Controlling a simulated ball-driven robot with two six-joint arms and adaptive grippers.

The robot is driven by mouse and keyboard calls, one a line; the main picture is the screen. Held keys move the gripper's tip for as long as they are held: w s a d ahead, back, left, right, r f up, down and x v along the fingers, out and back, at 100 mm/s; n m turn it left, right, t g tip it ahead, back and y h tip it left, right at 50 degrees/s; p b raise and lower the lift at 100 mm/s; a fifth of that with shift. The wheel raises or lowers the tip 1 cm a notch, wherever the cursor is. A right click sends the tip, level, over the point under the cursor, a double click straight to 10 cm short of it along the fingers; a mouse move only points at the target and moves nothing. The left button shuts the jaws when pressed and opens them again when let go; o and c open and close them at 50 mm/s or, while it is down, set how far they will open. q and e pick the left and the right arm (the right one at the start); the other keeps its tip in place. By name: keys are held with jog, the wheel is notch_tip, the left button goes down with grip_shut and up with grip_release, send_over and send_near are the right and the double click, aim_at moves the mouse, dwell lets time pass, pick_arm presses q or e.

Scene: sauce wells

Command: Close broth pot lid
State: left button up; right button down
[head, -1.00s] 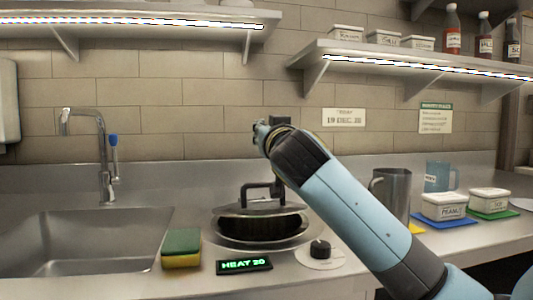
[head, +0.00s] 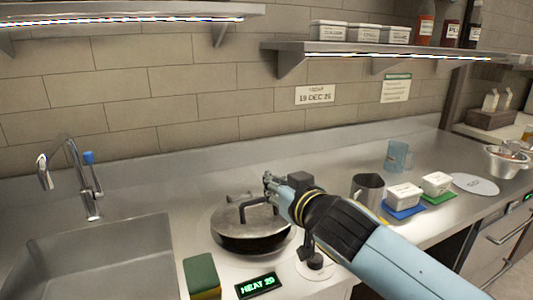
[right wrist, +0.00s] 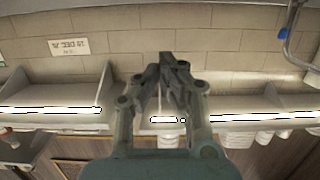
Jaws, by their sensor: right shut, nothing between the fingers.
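The broth pot (head: 250,243) is a dark, round pot on the counter, right of the sink. Its grey metal lid (head: 233,217) lies over the pot's top and looks about level. The lid has a dark arched handle (head: 246,203). My right gripper (head: 267,179) is at the pot's far right side, near the handle in the picture; whether it touches the handle is unclear. In the right wrist view the right gripper (right wrist: 170,62) has its fingertips together, with nothing between them. My left gripper is not in view.
A green and yellow sponge (head: 202,276) and a heat display (head: 258,285) stand in front of the pot. A knob (head: 315,261) is near my right arm. A metal jug (head: 367,190) and lidded tubs (head: 404,196) stand to the right. The sink (head: 95,262) is left.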

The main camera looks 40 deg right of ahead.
jog(key=s+p, duration=0.1)
jog(key=s, duration=0.1)
jog(key=p, duration=0.2)
send_over(251, 202)
jog(key=s+d, duration=0.2)
notch_tip(251, 202, down, 2)
notch_tip(251, 202, down, 3)
jog(key=shift+w+f+g+b, duration=0.2)
jog(key=shift+g+b, duration=0.1)
jog(key=shift+b, duration=0.2)
jog(key=shift+s+f, duration=0.1)
jog(key=shift+f, duration=0.25)
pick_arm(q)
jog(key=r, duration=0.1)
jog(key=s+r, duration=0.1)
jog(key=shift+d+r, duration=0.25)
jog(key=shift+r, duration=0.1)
pick_arm(e)
jog(key=shift+f, duration=0.3)
